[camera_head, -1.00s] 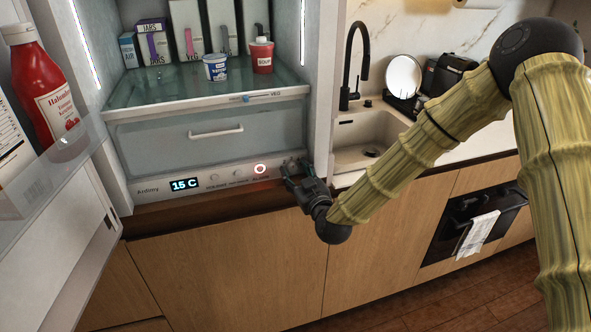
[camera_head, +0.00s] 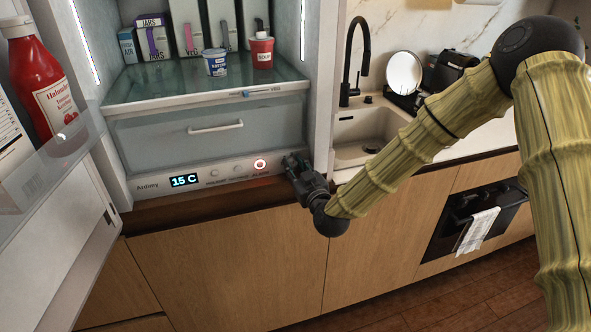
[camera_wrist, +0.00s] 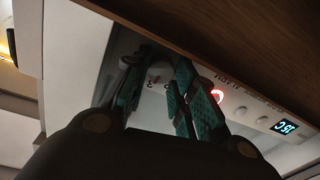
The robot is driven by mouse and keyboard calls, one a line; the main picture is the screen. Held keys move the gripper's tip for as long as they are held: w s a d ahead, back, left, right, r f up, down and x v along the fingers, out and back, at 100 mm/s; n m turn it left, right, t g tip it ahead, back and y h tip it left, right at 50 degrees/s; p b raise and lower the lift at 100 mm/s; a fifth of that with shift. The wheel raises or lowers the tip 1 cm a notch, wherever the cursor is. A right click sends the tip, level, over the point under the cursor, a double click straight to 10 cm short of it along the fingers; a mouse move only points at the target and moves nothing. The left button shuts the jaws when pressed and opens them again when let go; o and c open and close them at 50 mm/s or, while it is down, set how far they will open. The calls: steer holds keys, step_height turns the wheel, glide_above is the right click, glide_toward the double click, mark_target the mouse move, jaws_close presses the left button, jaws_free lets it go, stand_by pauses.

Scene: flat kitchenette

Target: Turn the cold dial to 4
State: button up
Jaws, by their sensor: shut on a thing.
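The fridge's control panel (camera_head: 218,178) runs below the drawer, with a display (camera_head: 184,181) reading 15 C. The cold dial is hidden behind my gripper (camera_head: 292,163) in the head view, at the panel's right end. In the wrist view a pale round dial (camera_wrist: 160,69) sits between the two teal-padded fingers of my gripper (camera_wrist: 158,88), which is shut on it. A digit that looks like 3 shows beside the dial. The dial's pointer and its exact setting cannot be made out.
Small knobs and a red-lit ring (camera_head: 260,164) lie left of my gripper. The open fridge door with a ketchup bottle (camera_head: 48,85) stands at left. A wooden cabinet front (camera_head: 230,260) lies below, and a sink (camera_head: 365,135) is at right.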

steer(key=shift+d+f+m+b, duration=0.1)
steer(key=shift+f+m+b, duration=0.1)
steer(key=shift+m+b, duration=0.65)
steer(key=shift+r+m+b, duration=0.2)
steer(key=shift+m+b, duration=0.25)
steer(key=shift+m, duration=0.6)
steer(key=shift+w, duration=0.1)
steer(key=o, duration=1)
steer(key=shift+o, duration=0.2)
steer(key=v, duration=1.2)
steer(key=shift+f, duration=0.25)
